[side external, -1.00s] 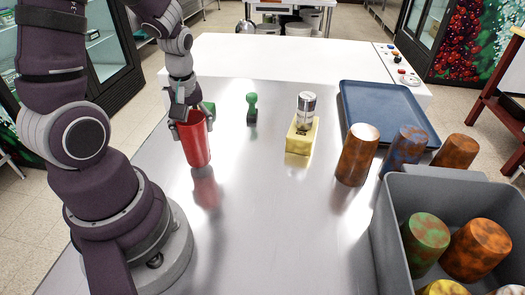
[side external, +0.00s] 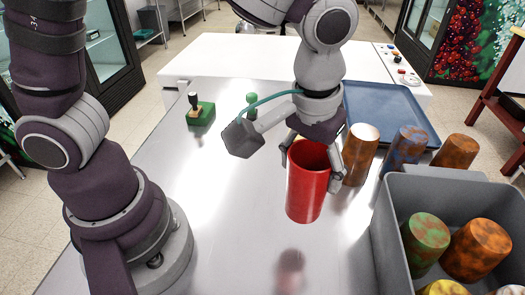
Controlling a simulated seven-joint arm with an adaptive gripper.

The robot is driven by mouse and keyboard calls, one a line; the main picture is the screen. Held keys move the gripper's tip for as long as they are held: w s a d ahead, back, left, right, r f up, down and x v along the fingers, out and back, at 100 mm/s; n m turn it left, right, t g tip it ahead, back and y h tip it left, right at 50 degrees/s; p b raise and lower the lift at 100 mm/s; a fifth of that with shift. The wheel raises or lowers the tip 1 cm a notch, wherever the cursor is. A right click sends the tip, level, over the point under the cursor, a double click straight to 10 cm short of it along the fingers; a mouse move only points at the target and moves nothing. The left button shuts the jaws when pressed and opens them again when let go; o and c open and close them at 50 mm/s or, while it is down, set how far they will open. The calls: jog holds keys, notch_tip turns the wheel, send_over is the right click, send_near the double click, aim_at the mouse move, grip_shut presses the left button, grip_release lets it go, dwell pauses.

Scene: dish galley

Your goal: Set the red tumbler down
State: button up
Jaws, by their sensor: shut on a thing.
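The red tumbler (side external: 308,188) is upright, its open mouth facing up, held above the steel counter (side external: 220,235). Its reflection shows below it on the counter, with a gap between. My gripper (side external: 313,160) is shut on the tumbler near its rim, with one finger on the right side and another at the upper left. The gripper hides part of the counter behind it.
A grey bin (side external: 385,215) with several mottled tumblers stands at the right. Mottled tumblers (side external: 361,153) stand upside down behind it, close to the gripper, before a blue tray (side external: 405,108). A green block (side external: 200,114) with a dark-handled stamp sits at the back left.

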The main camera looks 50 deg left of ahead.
jog(key=s+d+f+m, duration=0.1)
jog(key=s+d+m, duration=0.25)
jog(key=d, duration=0.25)
jog(key=shift+n+h, duration=0.25)
jog(key=shift+h, duration=0.05)
jog(key=f, duration=0.7)
jog(key=shift+s+d+f, duration=0.2)
jog(key=shift+d+f, duration=0.05)
jog(key=shift+f, duration=0.05)
jog(key=shift+f, duration=0.1)
jog(key=o, duration=1.2)
jog(key=shift+c, duration=0.2)
